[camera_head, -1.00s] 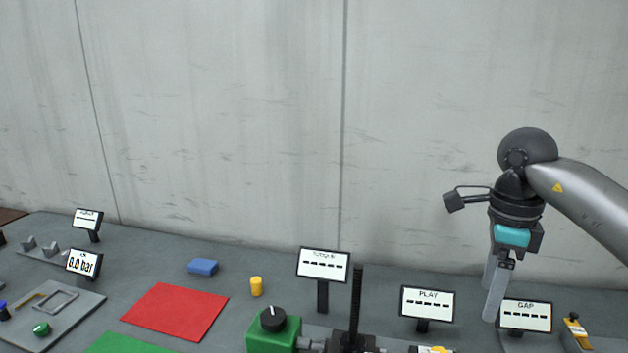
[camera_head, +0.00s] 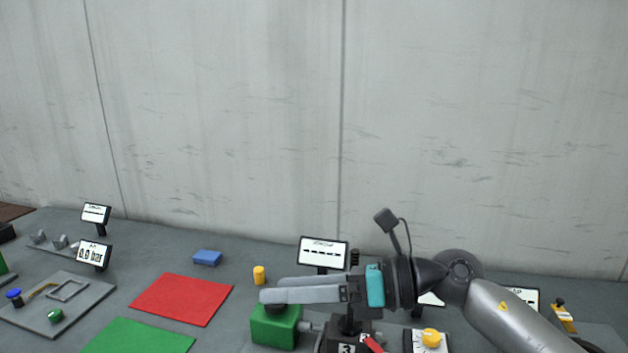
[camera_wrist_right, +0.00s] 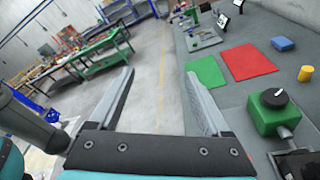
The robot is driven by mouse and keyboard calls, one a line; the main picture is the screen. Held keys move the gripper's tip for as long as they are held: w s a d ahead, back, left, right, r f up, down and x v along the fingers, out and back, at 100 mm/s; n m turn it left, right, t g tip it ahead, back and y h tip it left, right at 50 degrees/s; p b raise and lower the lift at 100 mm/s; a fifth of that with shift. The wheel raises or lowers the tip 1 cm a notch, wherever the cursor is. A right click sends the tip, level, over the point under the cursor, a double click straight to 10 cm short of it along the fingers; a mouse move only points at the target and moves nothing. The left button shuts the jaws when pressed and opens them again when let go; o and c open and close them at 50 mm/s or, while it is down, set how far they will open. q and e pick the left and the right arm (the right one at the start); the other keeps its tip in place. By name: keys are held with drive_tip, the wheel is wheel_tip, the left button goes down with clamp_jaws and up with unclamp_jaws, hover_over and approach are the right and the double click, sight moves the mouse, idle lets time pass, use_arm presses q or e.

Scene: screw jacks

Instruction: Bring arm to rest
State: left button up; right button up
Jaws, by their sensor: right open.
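My right gripper (camera_head: 268,296) comes in from the right in the head view. Its fingers point left, over the green box with a black knob (camera_head: 275,328). In the right wrist view the fingers of my right gripper (camera_wrist_right: 160,92) are wide apart with nothing between them. There the green box (camera_wrist_right: 276,112) stands to the right of the fingers. The gripper partly hides the screw jack (camera_head: 350,330) in the head view. My left gripper is not in view.
A red mat (camera_head: 181,299), a green mat (camera_head: 138,338), a blue block (camera_head: 207,257) and a yellow cylinder (camera_head: 259,275) lie to the left on the grey table. Small displays, such as one at the middle (camera_head: 322,252), stand along the back. A concrete wall rises behind.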

wheel_tip(320, 180, up, 5)
drive_tip(key=m+t+y, duration=0.4)
drive_tip(key=m, duration=0.1)
drive_tip(key=w+d+m+t+h, duration=0.4)
drive_tip(key=d+m+t+h, duration=0.35)
drive_tip(key=m+t, duration=0.85)
drive_tip(key=s+d+f+m+g+h, duration=0.2)
drive_tip(key=d+f+m+g+h, duration=0.3)
drive_tip(key=f+m, duration=0.4)
drive_tip(key=s+d+f+m+g+h, duration=0.2)
drive_tip(key=d+f+m+h, duration=0.4)
drive_tip(key=f+m+h, duration=0.3)
drive_tip(key=s+f+m+g+y, duration=0.1)
drive_tip(key=s+f+m+g, duration=0.2)
drive_tip(key=s+f+g, duration=0.6)
drive_tip(key=s+f+m+g+y, duration=0.1)
drive_tip(key=s+f+m+g, duration=0.2)
drive_tip(key=s+f, duration=0.65)
drive_tip(key=s+f+b, duration=0.3)
drive_tip(key=f, duration=1)
drive_tip(key=s+f+b, duration=0.3)
drive_tip(key=f, duration=0.9)
drive_tip(key=s+d+f+g+b, duration=0.2)
drive_tip(key=s+d+f+b, duration=0.1)
drive_tip(key=s+f, duration=1.1)
wheel_tip(320, 180, down, 3)
drive_tip(key=shift+d+r+n+b, duration=0.15)
drive_tip(key=shift+n+b, duration=0.15)
drive_tip(key=shift+b, duration=0.2)
